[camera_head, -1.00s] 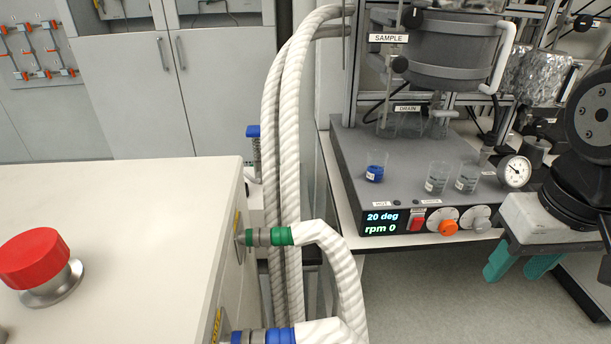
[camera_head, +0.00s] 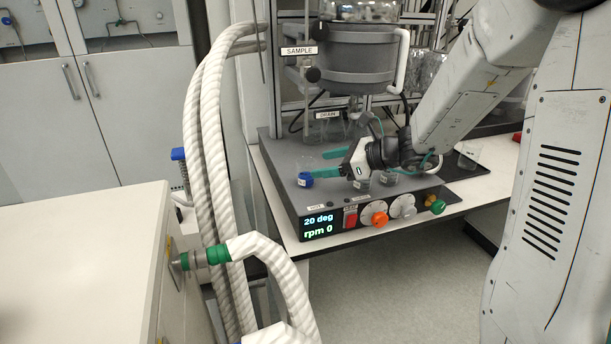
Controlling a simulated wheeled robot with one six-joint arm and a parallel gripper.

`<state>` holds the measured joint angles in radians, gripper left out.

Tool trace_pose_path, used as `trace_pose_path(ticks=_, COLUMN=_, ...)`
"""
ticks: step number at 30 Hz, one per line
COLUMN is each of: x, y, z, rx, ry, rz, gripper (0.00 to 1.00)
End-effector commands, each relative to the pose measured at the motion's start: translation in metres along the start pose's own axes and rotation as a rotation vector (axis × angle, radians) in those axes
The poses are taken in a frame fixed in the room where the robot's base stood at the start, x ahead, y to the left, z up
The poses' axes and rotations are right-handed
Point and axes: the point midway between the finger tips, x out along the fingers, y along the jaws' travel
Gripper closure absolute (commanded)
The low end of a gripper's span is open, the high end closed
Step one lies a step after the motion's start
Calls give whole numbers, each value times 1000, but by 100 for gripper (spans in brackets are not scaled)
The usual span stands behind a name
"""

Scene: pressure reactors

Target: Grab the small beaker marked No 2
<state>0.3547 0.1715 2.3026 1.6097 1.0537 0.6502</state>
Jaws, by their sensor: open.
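A small clear beaker with blue contents (camera_head: 305,179) stands on the grey top of the reactor base, at its left front. My gripper (camera_head: 319,164) reaches in from the right, its teal fingers open and pointing left. The nearer fingertip overlaps the blue beaker in the picture; I cannot tell if they touch. Two more small beakers, one at left (camera_head: 362,184) and one at right (camera_head: 389,179), stand beneath and behind the gripper, partly hidden by it. The beakers' number marks are too small to read, so I cannot tell which is No 2.
The grey reactor vessel (camera_head: 360,58) with SAMPLE and DRAIN labels rises behind. The base front has a display (camera_head: 318,226), an orange knob (camera_head: 379,219) and a red switch (camera_head: 350,218). Another glass beaker (camera_head: 468,156) stands at right. White hoses (camera_head: 215,150) run at left beside a white bench.

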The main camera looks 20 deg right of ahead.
Motion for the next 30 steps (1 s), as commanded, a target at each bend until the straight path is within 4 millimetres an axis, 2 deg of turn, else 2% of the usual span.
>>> trace_pose_path(ticks=1, x=1, y=-10, z=-6, rx=47, ry=-9, rz=-26, gripper=33)
trace_pose_path(ticks=4, x=6, y=-20, z=-11, rx=96, ry=-22, rz=-57, gripper=33)
trace_pose_path(ticks=14, x=37, y=-25, z=-10, rx=102, ry=-24, rz=-61, gripper=33)
trace_pose_path(ticks=22, x=76, y=-30, z=-10, rx=101, ry=-23, rz=-59, gripper=33)
trace_pose_path(ticks=30, x=80, y=-31, z=-10, rx=101, ry=-24, rz=-62, gripper=33)
